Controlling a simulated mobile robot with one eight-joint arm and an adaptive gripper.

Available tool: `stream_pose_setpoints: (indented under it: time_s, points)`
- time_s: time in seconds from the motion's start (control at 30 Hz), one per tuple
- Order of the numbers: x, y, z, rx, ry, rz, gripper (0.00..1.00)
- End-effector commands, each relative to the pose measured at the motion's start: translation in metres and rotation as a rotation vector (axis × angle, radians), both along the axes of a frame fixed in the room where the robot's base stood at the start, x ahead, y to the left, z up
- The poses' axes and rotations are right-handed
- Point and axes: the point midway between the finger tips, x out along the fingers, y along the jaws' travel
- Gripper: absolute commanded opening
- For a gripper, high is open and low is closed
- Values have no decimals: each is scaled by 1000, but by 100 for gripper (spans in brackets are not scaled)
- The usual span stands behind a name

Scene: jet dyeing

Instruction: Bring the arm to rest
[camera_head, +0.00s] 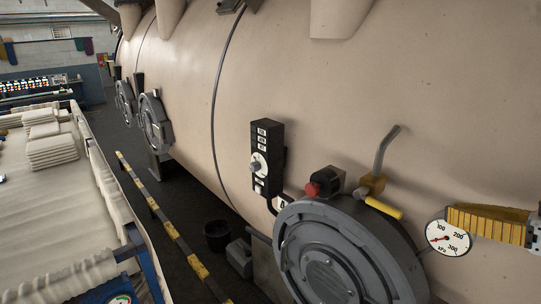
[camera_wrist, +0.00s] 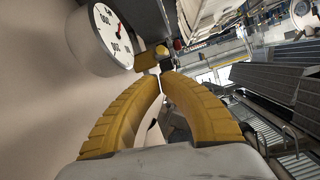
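My gripper (camera_head: 449,217) comes in from the right edge in the head view, its ridged yellow fingers pointing left just above the pressure gauge (camera_head: 448,238). In the wrist view, the two curved fingers of my gripper (camera_wrist: 161,77) come together at their tips. It looks shut, and I see nothing held. The gauge also shows in the wrist view (camera_wrist: 113,35), to the upper left of the fingertips. A brass valve (camera_head: 372,184) with a yellow handle (camera_head: 384,208) sits left of my fingertips, apart from them in the head view.
The large beige vessel (camera_head: 330,90) fills the middle and right. On it are a round grey door (camera_head: 335,260), a black control box (camera_head: 266,158) and a red button (camera_head: 312,189). A cloth-filled cart (camera_head: 50,220) and a yellow-black barrier (camera_head: 175,235) stand left.

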Motion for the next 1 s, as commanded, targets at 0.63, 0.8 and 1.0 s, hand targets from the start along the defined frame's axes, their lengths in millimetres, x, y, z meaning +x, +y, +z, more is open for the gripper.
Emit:
stream_pose_setpoints:
  time_s: [0.63,0.8,1.0]
  points:
    - [-25,168,-359,-229,703,-308,0]
    - [-29,179,-399,-303,637,-401,0]
    - [-28,184,-406,-321,588,-436,0]
